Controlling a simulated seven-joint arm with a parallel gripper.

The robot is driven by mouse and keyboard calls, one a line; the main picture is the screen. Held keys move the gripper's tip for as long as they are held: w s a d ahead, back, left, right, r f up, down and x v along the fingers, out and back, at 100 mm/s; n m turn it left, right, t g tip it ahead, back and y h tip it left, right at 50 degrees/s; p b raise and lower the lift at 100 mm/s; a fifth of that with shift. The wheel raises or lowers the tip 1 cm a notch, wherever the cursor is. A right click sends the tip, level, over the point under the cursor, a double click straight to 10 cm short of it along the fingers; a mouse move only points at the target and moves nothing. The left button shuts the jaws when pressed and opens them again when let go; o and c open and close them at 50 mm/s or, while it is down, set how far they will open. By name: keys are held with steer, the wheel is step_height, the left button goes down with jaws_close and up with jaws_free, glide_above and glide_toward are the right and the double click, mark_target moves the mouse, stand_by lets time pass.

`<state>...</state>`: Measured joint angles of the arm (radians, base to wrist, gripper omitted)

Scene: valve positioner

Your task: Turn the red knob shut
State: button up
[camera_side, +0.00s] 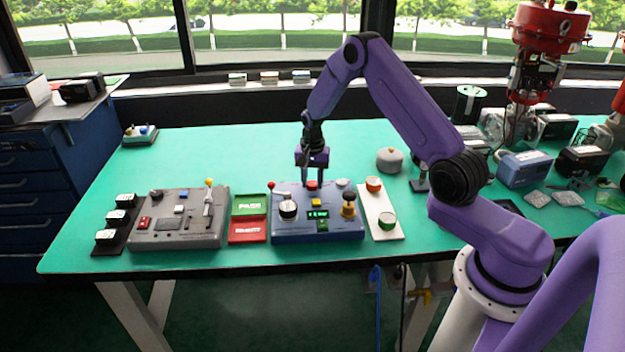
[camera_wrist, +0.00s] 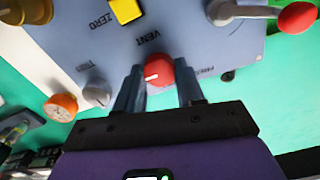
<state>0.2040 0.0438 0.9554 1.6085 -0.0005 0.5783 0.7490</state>
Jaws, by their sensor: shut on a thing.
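The red knob (camera_wrist: 158,70) sits on the blue panel (camera_wrist: 75,40) beside the word VENT, and carries a short white mark on its face. In the side view the red knob (camera_side: 312,185) is at the panel's back edge, partly hidden by the fingers. My gripper (camera_wrist: 158,88) is shut on the knob, with one dark finger on each side of it. In the side view my gripper (camera_side: 312,180) points down at the back of the blue panel (camera_side: 335,235).
A red-ball lever (camera_wrist: 297,17), a yellow button (camera_wrist: 126,10) and a grey knob (camera_wrist: 97,95) are near the red knob. An orange knob (camera_wrist: 61,107) is off to the left. A grey panel (camera_side: 178,232) and green and red trays (camera_side: 248,218) stand left.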

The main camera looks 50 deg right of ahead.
mark_target(312, 183)
steer(key=o, duration=1)
steer(key=shift+o, duration=0.2)
steer(key=shift+r, duration=0.1)
step_height(312, 183, up, 17)
steer(key=shift+r, duration=0.15)
steer(key=shift+a, duration=0.1)
steer(key=s+a+r+n, duration=0.2)
steer(key=s+a+n, duration=0.45)
steer(key=a, duration=0.25)
steer(key=s+a+r+n, duration=0.3)
steer(key=s+a+n, duration=0.2)
steer(key=s+a, duration=0.3)
steer(key=s+a+f+n, duration=0.1)
steer(key=s+n, duration=1.1)
steer(key=s, duration=1.1)
